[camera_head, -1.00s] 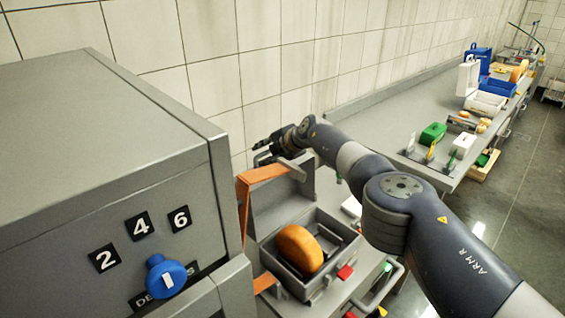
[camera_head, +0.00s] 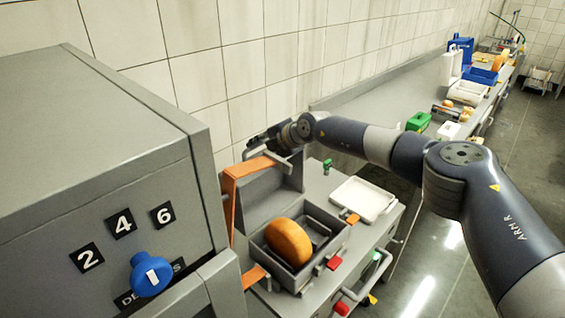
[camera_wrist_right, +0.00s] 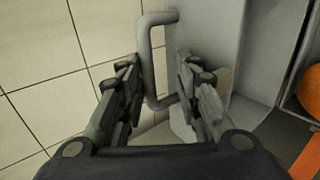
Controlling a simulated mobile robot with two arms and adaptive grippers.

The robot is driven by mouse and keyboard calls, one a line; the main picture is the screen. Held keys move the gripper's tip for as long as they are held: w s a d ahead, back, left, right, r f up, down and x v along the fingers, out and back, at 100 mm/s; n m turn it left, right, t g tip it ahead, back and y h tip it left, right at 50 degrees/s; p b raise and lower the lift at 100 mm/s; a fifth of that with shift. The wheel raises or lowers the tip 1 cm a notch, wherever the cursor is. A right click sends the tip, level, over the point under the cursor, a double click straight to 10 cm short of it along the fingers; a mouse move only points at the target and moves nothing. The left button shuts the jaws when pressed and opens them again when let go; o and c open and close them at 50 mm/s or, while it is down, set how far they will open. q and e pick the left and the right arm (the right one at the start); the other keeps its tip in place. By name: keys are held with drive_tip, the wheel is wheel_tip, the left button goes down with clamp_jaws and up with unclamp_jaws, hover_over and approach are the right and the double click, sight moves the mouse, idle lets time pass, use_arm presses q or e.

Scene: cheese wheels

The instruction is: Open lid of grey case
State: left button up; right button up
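The grey case (camera_head: 340,238) stands on a grey worktop with its lid (camera_head: 283,192) standing up at the back, so the inside shows. An orange cheese wheel (camera_head: 288,243) sits upright inside it. My right gripper (camera_head: 262,141) is at the top edge of the raised lid, by its handle (camera_head: 262,160). In the right wrist view, the handle (camera_wrist_right: 146,60) runs between the two fingers of my right gripper (camera_wrist_right: 158,68). The fingers are apart, with gaps beside the bar. My left gripper is not in view.
A grey cabinet (camera_head: 90,150) with a blue knob (camera_head: 150,275) is at left. A white tray (camera_head: 363,199) lies right of the case. The tiled wall (camera_head: 290,60) is close behind my right gripper.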

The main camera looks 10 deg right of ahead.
drive_tip(key=s+d+f, duration=0.1)
drive_tip(key=s+d, duration=0.4)
drive_tip(key=s, duration=0.2)
drive_tip(key=shift+s+d, duration=0.2)
drive_tip(key=shift+s, duration=0.1)
drive_tip(key=s+d+r, duration=0.2)
drive_tip(key=r, duration=0.3)
drive_tip(key=s+d+r+b, duration=0.1)
drive_tip(key=s+d+r, duration=0.1)
drive_tip(key=r, duration=0.4)
drive_tip(key=shift+s+r, duration=0.15)
drive_tip(key=shift+r, duration=0.15)
idle(0.9)
drive_tip(key=shift+b, duration=0.95)
